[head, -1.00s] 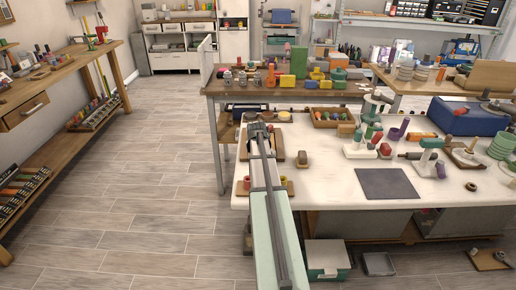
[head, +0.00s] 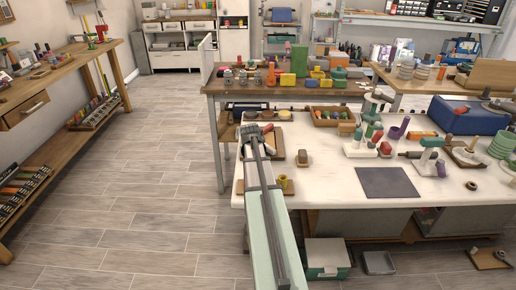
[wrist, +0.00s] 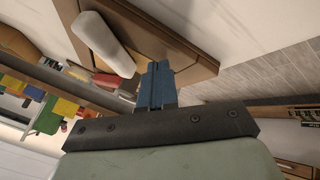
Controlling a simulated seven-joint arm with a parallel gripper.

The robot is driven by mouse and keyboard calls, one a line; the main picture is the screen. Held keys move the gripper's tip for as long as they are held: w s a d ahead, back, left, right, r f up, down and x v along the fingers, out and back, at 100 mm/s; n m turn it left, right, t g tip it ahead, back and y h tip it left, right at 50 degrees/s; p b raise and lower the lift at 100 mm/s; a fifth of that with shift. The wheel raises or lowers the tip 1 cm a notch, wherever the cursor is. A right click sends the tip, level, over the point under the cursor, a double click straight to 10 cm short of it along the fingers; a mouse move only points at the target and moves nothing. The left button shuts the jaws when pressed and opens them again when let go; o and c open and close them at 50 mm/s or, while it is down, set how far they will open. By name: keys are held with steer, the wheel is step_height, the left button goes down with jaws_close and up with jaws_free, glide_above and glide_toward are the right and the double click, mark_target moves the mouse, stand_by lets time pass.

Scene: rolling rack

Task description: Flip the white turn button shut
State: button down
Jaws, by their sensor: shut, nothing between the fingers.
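The white turn button (wrist: 107,43) is an elongated, rounded white bar on a brown wooden board (wrist: 190,68) in the wrist view. In the head view my gripper (head: 252,130) is over the left end of the white table, at the wooden board (head: 277,148). The button cannot be made out there.
The white table (head: 330,165) holds a small brown block (head: 302,158), a tray of coloured pieces (head: 331,117) and a grey mat (head: 387,184). A smaller board with a yellow ring (head: 283,181) is beside my arm.

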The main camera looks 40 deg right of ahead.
steer(key=w+a+v, duration=0.1)
steer(key=v, duration=0.9)
steer(key=shift+a, duration=0.45)
steer(key=w+a+f+y, duration=0.2)
steer(key=a+f, duration=0.6)
steer(key=a, duration=0.4)
steer(key=s+a+f+g+y, duration=0.15)
steer(key=s+a+f, duration=0.25)
steer(key=a+f, duration=0.45)
steer(key=s+a+f+g+y, duration=0.1)
steer(key=s+a+f+g, duration=0.3)
steer(key=a, duration=0.8)
steer(key=s+a+f+t+y, duration=0.1)
steer(key=s+a+f, duration=0.2)
steer(key=a+f, duration=0.65)
steer(key=s+f+g, duration=0.2)
steer(key=s+f, duration=0.4)
steer(key=s, duration=0.3)
steer(key=s+a+f+g, duration=0.1)
steer(key=s+f+g, duration=0.2)
steer(key=s+f, duration=0.3)
steer(key=s+f+g, duration=0.2)
steer(key=s+f, duration=0.4)
steer(key=s, duration=0.8)
steer(key=shift+s+a+f+n, duration=0.2)
steer(key=shift+f+n, duration=0.05)
steer(key=shift+n, duration=0.15)
